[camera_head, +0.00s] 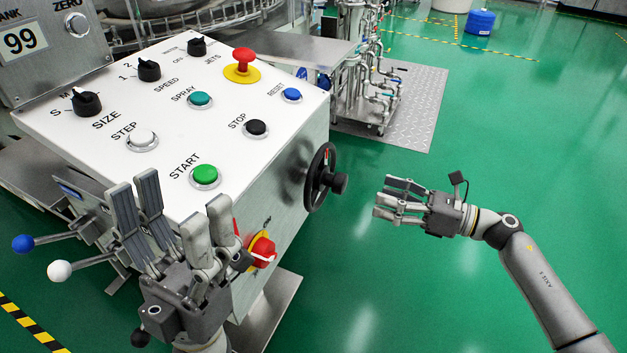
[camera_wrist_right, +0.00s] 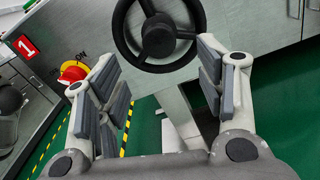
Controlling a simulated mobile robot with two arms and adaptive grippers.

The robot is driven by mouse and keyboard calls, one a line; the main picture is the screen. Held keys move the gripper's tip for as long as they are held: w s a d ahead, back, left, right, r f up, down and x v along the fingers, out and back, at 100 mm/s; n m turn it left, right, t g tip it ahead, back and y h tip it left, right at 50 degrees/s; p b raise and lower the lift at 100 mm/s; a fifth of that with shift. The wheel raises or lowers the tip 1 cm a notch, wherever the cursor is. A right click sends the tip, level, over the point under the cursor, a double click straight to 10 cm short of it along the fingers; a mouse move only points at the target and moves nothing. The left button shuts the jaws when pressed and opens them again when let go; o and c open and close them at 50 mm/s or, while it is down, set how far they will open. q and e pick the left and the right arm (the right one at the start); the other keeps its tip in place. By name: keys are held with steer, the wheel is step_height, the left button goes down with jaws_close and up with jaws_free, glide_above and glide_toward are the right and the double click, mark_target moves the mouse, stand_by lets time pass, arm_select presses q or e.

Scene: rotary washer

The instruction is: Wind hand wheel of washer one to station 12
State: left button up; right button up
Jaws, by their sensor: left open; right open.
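The black hand wheel (camera_head: 320,180) is mounted on the right side of the washer's control cabinet, with a knob handle (camera_head: 339,183) sticking out. In the right wrist view the wheel (camera_wrist_right: 122,38) is ahead, its lower rim at the top of the gap between the fingers. My right gripper (camera_head: 385,201) is open and empty, to the right of the wheel and apart from it. It also shows in the wrist view (camera_wrist_right: 157,92). My left gripper (camera_head: 180,210) is open and empty, in front of the panel's near edge. A red label with 1 (camera_wrist_right: 26,46) is on the cabinet.
The white panel (camera_head: 225,130) carries buttons and knobs. A red switch on yellow (camera_head: 262,249) is on the cabinet side near my left gripper. A display (camera_head: 20,41) reads 99. Levers with blue and white balls (camera_head: 60,270) stick out left.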

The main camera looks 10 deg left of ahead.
mark_target(346, 184)
steer(key=b+x, duration=0.1)
steer(key=x, duration=1)
steer(key=shift+b, duration=0.4)
steer(key=shift+c, duration=0.3)
